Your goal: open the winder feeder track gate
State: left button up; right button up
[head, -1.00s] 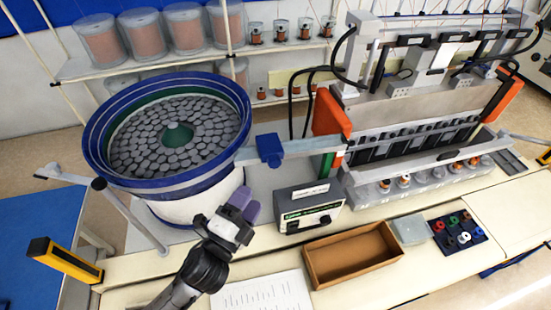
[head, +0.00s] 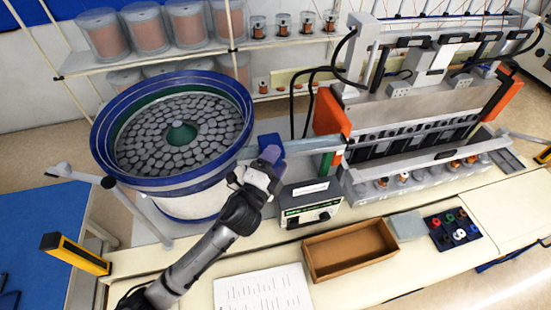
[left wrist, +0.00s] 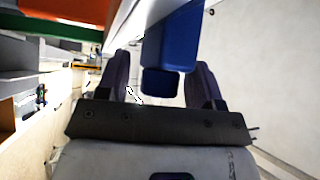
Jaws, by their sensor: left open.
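The winder feeder track (head: 312,146) runs from the bowl feeder (head: 172,140) toward the winder (head: 420,120). The blue gate (head: 268,141) sits on the track close to the bowl, partly hidden by my gripper in the head view. My left gripper (head: 265,163) is open, with its purple fingertips right at the gate. In the left wrist view the blue gate (left wrist: 172,38) shows ahead of my left gripper (left wrist: 161,78), and its lower end lies between the two spread fingers. I cannot tell whether either finger touches it. My right gripper is not in view.
A control box (head: 309,203) stands just right of my left gripper. A brown tray (head: 350,250), a paper sheet (head: 263,290) and a dark rack of coloured parts (head: 453,230) lie along the bench front. Shelves with spools stand behind.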

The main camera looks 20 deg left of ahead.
pick_arm(q)
jog(key=shift+c, duration=0.3)
jog(key=c, duration=1)
jog(key=s+d, duration=0.2)
jog(key=s, duration=0.1)
jog(key=shift+d, duration=0.1)
jog(key=shift+c, duration=0.2)
jog(key=o, duration=1.1)
jog(key=shift+s, duration=0.15)
